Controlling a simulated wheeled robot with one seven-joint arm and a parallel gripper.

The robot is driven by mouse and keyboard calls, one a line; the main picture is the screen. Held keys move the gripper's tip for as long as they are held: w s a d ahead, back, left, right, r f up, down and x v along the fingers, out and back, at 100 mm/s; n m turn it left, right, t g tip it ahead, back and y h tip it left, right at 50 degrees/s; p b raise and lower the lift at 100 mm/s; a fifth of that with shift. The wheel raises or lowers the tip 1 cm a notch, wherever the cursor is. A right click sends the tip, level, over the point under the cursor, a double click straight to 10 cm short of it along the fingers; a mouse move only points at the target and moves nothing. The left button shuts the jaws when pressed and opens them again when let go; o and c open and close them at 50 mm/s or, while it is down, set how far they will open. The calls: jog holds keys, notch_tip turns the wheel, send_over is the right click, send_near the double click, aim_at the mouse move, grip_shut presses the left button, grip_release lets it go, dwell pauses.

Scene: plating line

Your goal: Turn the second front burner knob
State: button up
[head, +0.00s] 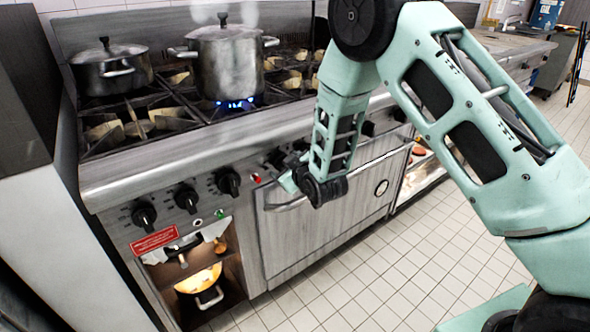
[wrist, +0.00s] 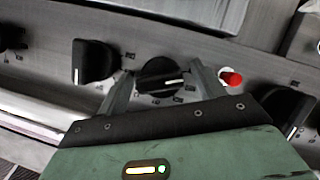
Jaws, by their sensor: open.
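A black burner knob (wrist: 158,76) sits between the two fingers of my gripper (wrist: 160,68) in the wrist view. Its grip bar and white mark lie roughly sideways, while the neighbouring knob (wrist: 92,61) stands upright. The fingers are apart, one on each side of the knob; I cannot tell whether they touch it. In the head view my gripper (head: 288,178) is at the stove's front panel, just right of the red light (head: 256,178), and partly covers the knobs there. Three more knobs show clearly to its left: a near one (head: 145,214), a middle one (head: 187,198) and a third (head: 228,182).
A steaming pot (head: 225,62) stands over a lit blue flame, with a lidded pot (head: 112,70) to its left. The oven door handle (head: 285,206) juts out below my gripper. An open compartment holds a pan (head: 199,280). The tiled floor in front is clear.

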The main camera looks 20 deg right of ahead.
jog(key=p+v, duration=0.3)
jog(key=v, duration=1.1)
jog(key=shift+s+r, duration=0.3)
jog(key=shift+r, duration=0.05)
jog(key=p+v, duration=0.2)
jog(key=p, duration=0.5)
jog(key=shift+s+f, duration=0.15)
jog(key=shift+s, duration=0.05)
